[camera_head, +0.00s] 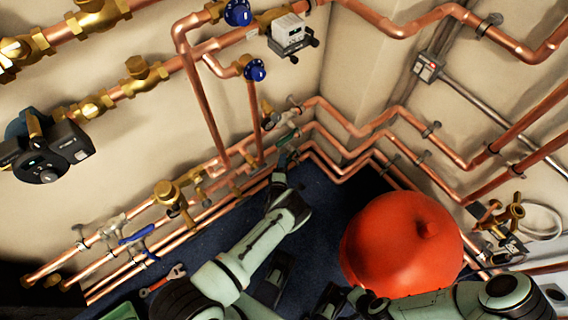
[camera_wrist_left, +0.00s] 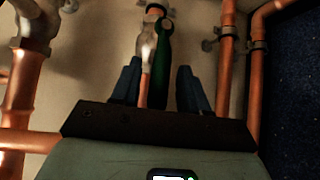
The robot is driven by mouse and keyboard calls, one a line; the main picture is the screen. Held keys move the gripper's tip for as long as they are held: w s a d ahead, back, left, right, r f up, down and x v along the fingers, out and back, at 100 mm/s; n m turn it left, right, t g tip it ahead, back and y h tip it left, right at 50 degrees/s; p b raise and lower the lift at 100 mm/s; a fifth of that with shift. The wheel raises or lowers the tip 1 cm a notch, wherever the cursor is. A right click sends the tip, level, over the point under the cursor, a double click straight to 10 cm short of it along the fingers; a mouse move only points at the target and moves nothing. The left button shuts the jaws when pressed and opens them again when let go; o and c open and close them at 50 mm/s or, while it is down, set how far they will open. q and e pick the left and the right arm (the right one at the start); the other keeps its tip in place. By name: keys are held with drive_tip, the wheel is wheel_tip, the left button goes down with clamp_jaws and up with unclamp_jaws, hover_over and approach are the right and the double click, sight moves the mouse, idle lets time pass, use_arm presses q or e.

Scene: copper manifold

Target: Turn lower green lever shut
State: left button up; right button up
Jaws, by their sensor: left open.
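A green lever (camera_head: 288,138) sits on a valve in the copper pipes near the wall corner, in the middle of the head view. In the left wrist view the green lever (camera_wrist_left: 163,70) runs up and down beside a silvery valve body (camera_wrist_left: 149,40). My left gripper (camera_head: 287,160) is at the lever, just below it in the head view. Its dark fingers (camera_wrist_left: 158,88) are open, one on each side of the lever and a copper pipe. I cannot tell whether either finger touches the lever. My right gripper (camera_head: 347,301) is low in the head view, dark and partly hidden.
Copper pipes run close around the left gripper. Another valve (camera_head: 268,113) sits just above. Blue-handled valves (camera_head: 137,234) are at the lower left, near a red wrench (camera_head: 165,281). A large red tank (camera_head: 402,245) stands right of my left arm. The blue floor (camera_head: 325,205) between them is clear.

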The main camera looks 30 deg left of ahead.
use_arm(q)
drive_tip(key=shift+w+a, duration=0.1)
drive_tip(key=shift+w, duration=0.15)
clamp_jaws()
drive_tip(key=shift+r, duration=0.1)
